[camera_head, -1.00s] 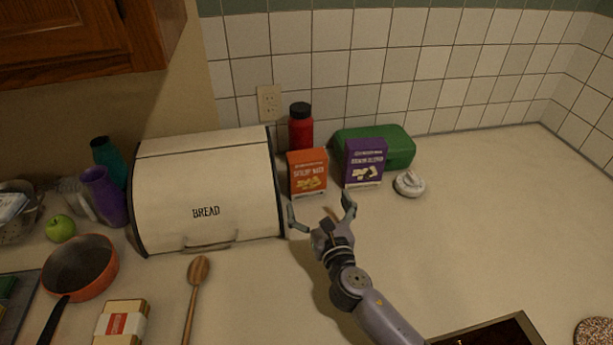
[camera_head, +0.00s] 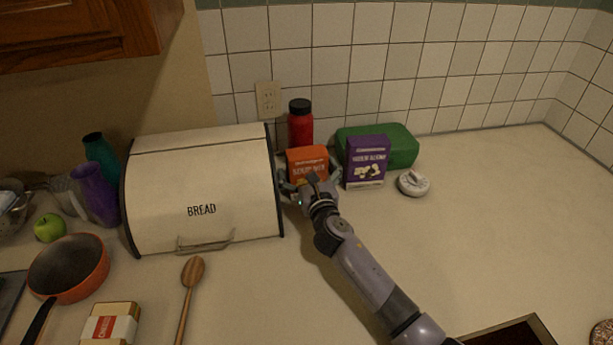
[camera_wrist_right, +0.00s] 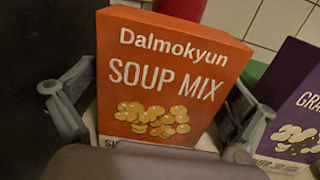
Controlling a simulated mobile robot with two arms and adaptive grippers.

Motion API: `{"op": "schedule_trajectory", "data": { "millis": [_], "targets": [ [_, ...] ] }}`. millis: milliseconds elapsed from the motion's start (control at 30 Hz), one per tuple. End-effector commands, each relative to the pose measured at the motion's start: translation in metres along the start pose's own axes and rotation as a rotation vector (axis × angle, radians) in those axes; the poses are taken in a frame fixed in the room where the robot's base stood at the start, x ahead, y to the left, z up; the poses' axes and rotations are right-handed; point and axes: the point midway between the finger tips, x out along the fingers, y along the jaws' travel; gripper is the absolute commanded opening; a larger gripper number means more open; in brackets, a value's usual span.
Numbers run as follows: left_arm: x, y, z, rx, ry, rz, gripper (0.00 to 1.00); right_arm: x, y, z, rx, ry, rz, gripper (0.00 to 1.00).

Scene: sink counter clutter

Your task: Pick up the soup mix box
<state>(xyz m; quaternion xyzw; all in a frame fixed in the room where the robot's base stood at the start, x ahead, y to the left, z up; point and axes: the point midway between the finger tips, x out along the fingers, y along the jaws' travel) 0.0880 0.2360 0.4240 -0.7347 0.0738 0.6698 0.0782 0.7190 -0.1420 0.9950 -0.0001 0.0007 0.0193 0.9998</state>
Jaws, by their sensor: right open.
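The orange soup mix box (camera_head: 307,158) stands upright on the counter, right of the bread box and in front of a red bottle. In the right wrist view the soup mix box (camera_wrist_right: 172,75) fills the middle, its label facing me. My right gripper (camera_head: 309,186) is open at the front of the box. In the wrist view one finger of the right gripper (camera_wrist_right: 160,118) is at each side of the box; whether they touch it I cannot tell. The lower part of the box is hidden. My left gripper is not in view.
The cream bread box (camera_head: 205,190) stands close on the left. A purple box (camera_head: 366,162) stands close on the right, before a green container (camera_head: 403,146). The red bottle (camera_head: 300,128) is behind. A white round timer-like object (camera_head: 413,183) lies right.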

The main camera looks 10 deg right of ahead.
Motion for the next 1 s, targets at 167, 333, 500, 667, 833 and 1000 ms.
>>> {"op": "schedule_trajectory", "data": {
  "millis": [167, 333, 500, 667, 833, 1000],
  "targets": [
    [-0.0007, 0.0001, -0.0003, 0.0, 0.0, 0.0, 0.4, -0.0004, 0.0, 0.0003, 0.0, 0.0, 0.0, 0.98],
    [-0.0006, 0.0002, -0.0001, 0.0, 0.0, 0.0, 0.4, -0.0006, -0.0001, 0.0002, 0.0, 0.0, 0.0, 0.87],
    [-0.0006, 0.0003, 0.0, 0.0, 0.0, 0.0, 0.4, -0.0007, -0.0001, 0.0001, 0.0, 0.0, 0.0, 0.75],
    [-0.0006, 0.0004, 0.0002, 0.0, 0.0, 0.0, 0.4, -0.0007, -0.0001, 0.0, 0.0, 0.0, 0.0, 0.65],
    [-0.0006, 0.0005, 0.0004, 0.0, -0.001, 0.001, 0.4, -0.0007, -0.0001, 0.0002, 0.0, 0.0, 0.0, 0.53],
    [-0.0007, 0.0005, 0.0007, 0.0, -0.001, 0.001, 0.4, -0.0005, 0.0001, 0.0016, 0.0, -0.002, 0.001, 0.46]
  ]
}}
